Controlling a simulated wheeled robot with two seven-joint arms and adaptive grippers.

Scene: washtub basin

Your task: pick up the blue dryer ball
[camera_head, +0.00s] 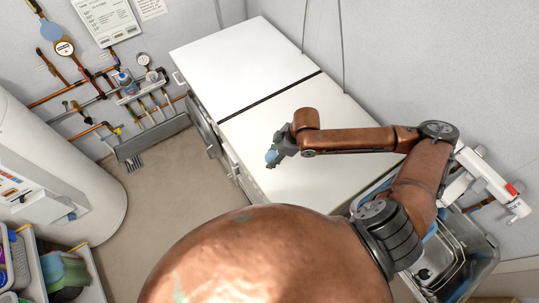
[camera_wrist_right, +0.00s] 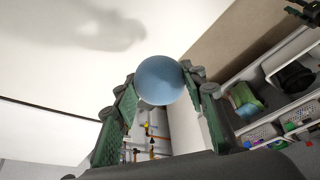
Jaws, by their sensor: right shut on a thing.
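The blue dryer ball (camera_head: 271,156) is held in my right gripper (camera_head: 277,152), over the front edge of the white machine top (camera_head: 275,130) in the head view. In the right wrist view the ball (camera_wrist_right: 160,80) sits between the two green-padded fingertips of my right gripper (camera_wrist_right: 158,85), which touch it from both sides. The gripper is shut on the ball. A shadow of the arm falls on the white surface in the wrist view, and the ball appears clear of that surface. My left gripper is not in view.
A sink basin (camera_head: 462,238) with a wire rack is at the right. A white cylindrical tank (camera_head: 60,175) stands at the left, with shelves of bins (camera_head: 62,270) below it. Pipes and gauges (camera_head: 115,85) line the back wall. The floor (camera_head: 175,185) between is clear.

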